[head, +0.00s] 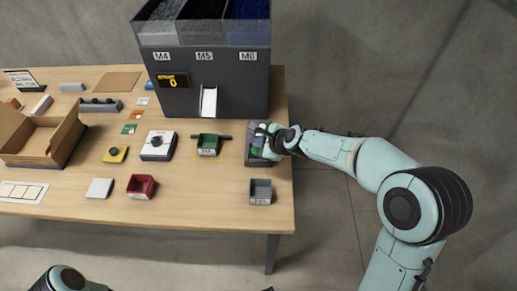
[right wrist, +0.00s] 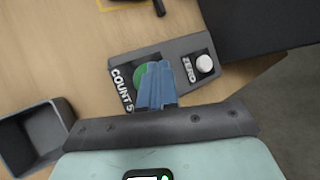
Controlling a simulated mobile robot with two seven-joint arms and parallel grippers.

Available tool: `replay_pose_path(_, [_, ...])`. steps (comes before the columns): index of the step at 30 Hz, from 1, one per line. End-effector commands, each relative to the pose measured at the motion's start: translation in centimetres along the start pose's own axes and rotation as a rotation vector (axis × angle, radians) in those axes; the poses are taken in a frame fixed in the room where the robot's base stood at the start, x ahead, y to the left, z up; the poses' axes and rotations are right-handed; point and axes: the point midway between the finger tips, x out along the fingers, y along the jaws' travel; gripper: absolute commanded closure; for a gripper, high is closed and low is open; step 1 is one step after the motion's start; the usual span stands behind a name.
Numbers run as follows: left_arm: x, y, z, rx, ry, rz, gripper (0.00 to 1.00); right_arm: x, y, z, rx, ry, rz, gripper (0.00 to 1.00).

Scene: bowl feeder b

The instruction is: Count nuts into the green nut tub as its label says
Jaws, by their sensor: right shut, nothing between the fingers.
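The green nut tub (head: 208,146) stands on the table in front of the feeder; its label is too small to read. The feeder (head: 206,65) has M4, M5 and M6 sections and a yellow display (head: 173,81) that seems to read 0. My right gripper (head: 263,136) is shut and empty over the grey button box (head: 259,157) at the table's right. In the right wrist view its blue fingers (right wrist: 156,68) cover part of the green COUNT 5 button (right wrist: 140,75); I cannot tell whether they touch. The white ZERO button (right wrist: 205,63) is beside them. My left gripper is out of view.
A white chute (head: 208,101) comes out of the feeder's front. A grey bin (head: 260,192) stands at the table's right front, a red bin (head: 141,187) farther left. The front middle is clear.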

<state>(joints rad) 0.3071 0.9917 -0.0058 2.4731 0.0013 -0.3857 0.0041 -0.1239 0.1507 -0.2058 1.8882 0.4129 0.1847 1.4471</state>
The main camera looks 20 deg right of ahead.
Motion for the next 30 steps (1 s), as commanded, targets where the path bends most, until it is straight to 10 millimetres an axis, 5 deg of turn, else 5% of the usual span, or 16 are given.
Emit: replay_pose_path(30, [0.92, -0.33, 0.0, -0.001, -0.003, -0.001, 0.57, 0.84, 0.63, -0.61, 0.0, 0.0, 0.001, 1.0])
